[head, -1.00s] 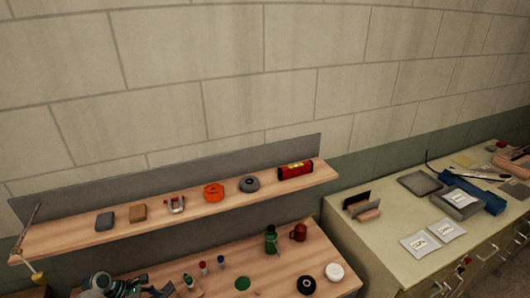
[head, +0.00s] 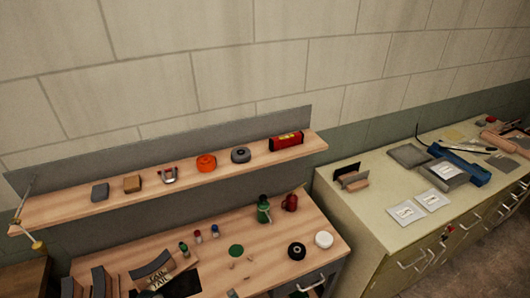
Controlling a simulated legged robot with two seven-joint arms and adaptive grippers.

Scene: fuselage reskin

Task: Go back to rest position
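Neither of my grippers shows in the head view now. A wooden shelf (head: 110,208) runs along the wall. On it stand a dark grey block (head: 100,192), a brown block (head: 132,183), a shackle-like metal piece (head: 168,176), an orange roll (head: 206,163), a grey roll (head: 241,155) and a red item with a yellow label (head: 286,141).
Below is a wooden bench (head: 215,275) with a green bottle (head: 264,209), a red mug (head: 290,202), a black roll (head: 297,251), a white roll (head: 323,240) and small bottles. A drawer cabinet (head: 375,215) with packets and tools stands at the right.

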